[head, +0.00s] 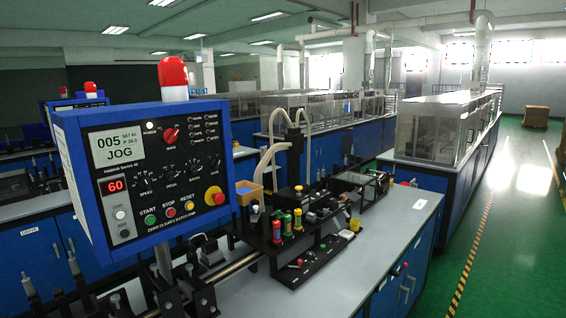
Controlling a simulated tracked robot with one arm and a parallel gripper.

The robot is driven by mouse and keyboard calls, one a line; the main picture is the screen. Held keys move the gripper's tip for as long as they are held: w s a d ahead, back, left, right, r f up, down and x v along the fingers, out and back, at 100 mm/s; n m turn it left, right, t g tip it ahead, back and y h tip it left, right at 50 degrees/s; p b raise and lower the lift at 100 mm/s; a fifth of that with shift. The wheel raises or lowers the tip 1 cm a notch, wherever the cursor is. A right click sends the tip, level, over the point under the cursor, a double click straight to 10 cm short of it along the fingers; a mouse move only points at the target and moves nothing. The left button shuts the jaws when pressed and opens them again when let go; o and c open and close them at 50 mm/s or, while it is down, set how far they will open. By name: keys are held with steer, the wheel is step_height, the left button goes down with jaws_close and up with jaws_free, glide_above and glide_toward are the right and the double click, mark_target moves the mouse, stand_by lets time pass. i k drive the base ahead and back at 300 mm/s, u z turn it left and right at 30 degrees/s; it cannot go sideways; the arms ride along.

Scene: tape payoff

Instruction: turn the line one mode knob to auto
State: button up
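A blue control box (80,180) with a black front panel (180,215) stands on a post at the left. Its screen (119,146) reads "005" and "JOG". A red knob (171,135) sits to the right of the screen. It looks like the mode knob, but its markings are too small to read. Several black knobs (147,168) sit in a row below it; one is labelled "SPEED". The red number display (116,185) reads 60. My gripper is not in view, and nothing touches the panel.
A red emergency button (215,196) on a yellow ring, plus green start (150,220), red stop (170,212) and yellow reset (188,202) buttons, sit low on the panel. A red beacon (172,72) tops the box. A bench (370,265) with machinery stands behind. Green floor (520,240) is clear at right.

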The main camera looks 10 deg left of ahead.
mark_target(215, 164)
steer(key=z, duration=0.05)
steer(key=i, duration=1.35)
steer(key=u, duration=0.75)
